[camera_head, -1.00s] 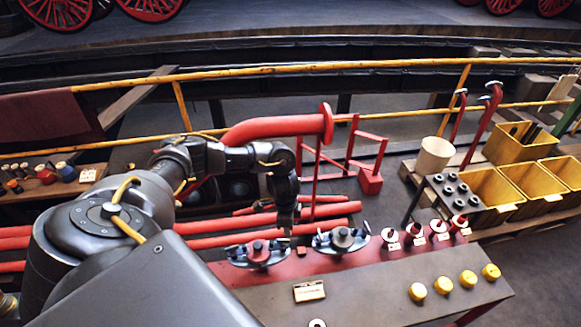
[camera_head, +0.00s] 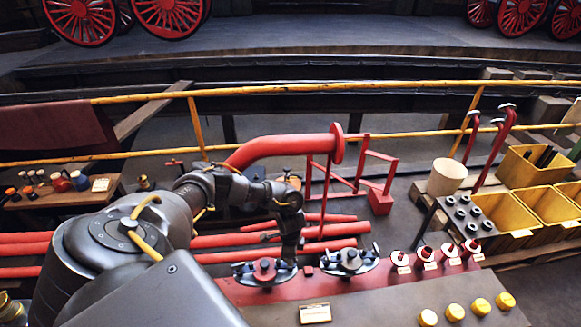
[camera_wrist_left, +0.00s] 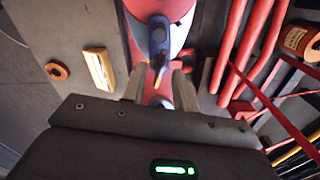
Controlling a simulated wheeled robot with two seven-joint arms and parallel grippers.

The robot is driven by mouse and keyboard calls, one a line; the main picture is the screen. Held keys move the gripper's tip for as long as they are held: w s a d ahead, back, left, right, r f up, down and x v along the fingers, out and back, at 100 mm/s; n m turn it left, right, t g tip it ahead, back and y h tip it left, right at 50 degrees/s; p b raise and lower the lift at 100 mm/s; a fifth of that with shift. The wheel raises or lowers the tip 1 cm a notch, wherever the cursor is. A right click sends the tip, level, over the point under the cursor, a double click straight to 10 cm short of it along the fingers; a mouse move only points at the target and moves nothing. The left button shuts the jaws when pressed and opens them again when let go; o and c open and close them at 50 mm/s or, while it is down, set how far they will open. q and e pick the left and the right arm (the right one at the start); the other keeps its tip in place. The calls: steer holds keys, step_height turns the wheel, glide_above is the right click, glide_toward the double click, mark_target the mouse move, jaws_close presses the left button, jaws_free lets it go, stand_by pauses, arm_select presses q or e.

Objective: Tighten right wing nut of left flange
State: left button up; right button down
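The left flange (camera_head: 264,272), a dark disc with a red centre and blue-grey nuts, lies on the red strip of the bench. My left gripper (camera_head: 288,256) points down at its right side, in front of the right wing nut, which I cannot make out clearly in the head view. In the left wrist view my left gripper (camera_wrist_left: 159,87) has its two fingers apart. A blue wing nut (camera_wrist_left: 158,35) with a pale pin shows ahead of and between them, and I see no finger clearly touching it. A similar second flange (camera_head: 350,262) sits to the right. My right gripper is out of view.
Red-and-white knobs (camera_head: 424,254) and yellow buttons (camera_head: 455,312) stand on the bench to the right. A small label plate (camera_head: 315,313) lies in front.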

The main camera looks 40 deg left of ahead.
arm_select(q)
steer(key=shift+f, duration=0.4)
steer(key=shift+c, duration=0.4)
jaws_close()
